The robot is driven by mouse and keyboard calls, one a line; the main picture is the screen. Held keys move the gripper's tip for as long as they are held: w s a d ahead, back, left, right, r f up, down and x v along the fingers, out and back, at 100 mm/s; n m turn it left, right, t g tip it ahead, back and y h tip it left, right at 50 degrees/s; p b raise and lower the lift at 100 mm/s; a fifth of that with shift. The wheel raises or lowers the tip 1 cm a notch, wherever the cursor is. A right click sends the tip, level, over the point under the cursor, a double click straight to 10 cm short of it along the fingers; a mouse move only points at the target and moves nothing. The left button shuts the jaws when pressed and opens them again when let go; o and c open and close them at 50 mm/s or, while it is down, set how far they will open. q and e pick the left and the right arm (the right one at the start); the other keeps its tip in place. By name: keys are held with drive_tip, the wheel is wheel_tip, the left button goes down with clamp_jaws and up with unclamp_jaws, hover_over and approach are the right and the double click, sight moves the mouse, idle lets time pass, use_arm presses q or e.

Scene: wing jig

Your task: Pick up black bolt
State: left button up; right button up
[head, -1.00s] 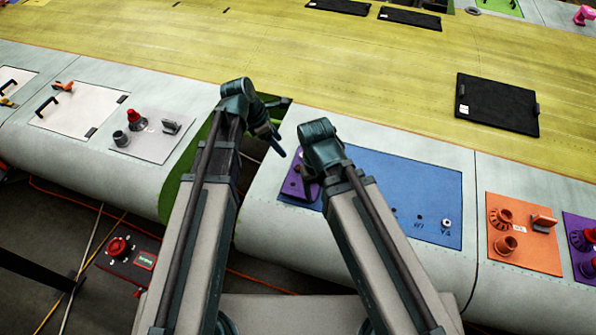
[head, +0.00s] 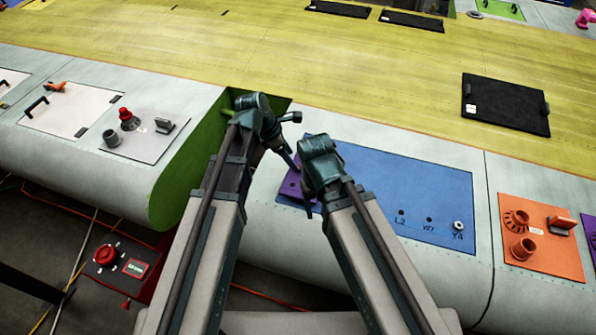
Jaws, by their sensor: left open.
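I cannot make out a black bolt for certain in the head view. My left gripper (head: 287,150) is open, with nothing seen in it. It hangs over the gap at the left edge of the blue panel (head: 400,181), and one slim finger points down toward the purple plate (head: 288,187). My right gripper (head: 311,198) is just right of it, over the left part of the blue panel. Its arm hides its jaws and part of the purple plate. A small pale, round fitting (head: 458,225) sits at the panel's lower right, near several dark holes.
A grey plate with a red knob (head: 127,117) lies at left, and an orange plate (head: 543,262) with fittings at right. A black panel (head: 507,104) lies on the yellow skin (head: 400,75). A green-walled gap (head: 180,185) opens left of my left arm.

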use_arm(q)
drive_tip(key=b+x, duration=0.3)
drive_tip(key=x, duration=0.1)
drive_tip(key=shift+s+d+f+b, duration=0.1)
drive_tip(key=shift+d+f+b, duration=0.1)
drive_tip(key=shift+f+b, duration=0.15)
use_arm(e)
wheel_tip(320, 180, down, 4)
drive_tip(key=shift+f, duration=0.15)
use_arm(q)
drive_tip(key=shift+r, duration=0.1)
clamp_jaws()
